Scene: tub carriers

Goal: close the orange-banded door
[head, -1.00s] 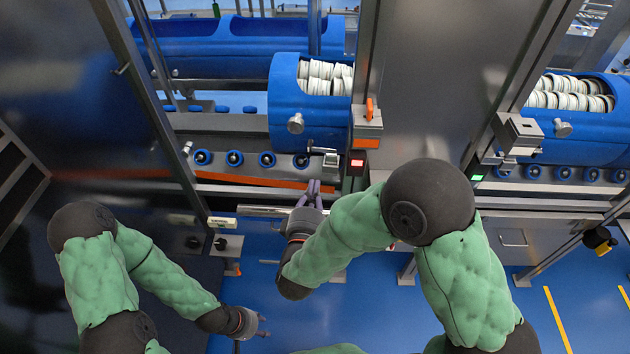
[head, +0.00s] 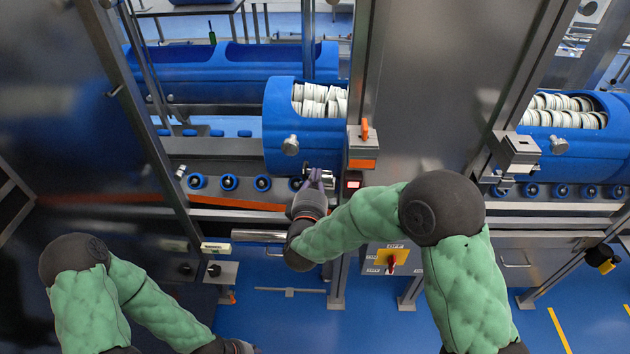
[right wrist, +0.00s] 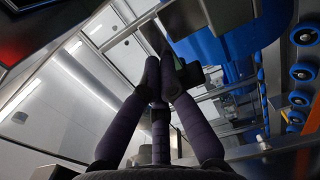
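An orange band (head: 362,163) marks the latch box on the post right of the left bay. An orange strip (head: 230,203) runs along that bay's lower edge. The bay's front stands open, with a blue tub (head: 285,152) of white discs inside. A framed see-through panel (head: 150,130) stands at the left; I cannot tell for sure if it is the banded door. My right gripper (head: 315,176) is at the bay's lower right, by a small metal latch. In the right wrist view its fingertips (right wrist: 162,68) nearly meet, with no clear object between them. My left gripper (head: 236,346) is cut off at the bottom.
A right bay holds another blue tub (head: 562,133). A yellow switch plate (head: 391,260) with a red knob sits below the post. A horizontal silver bar (head: 260,236) lies under the left bay. Blue floor (head: 270,315) is open below.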

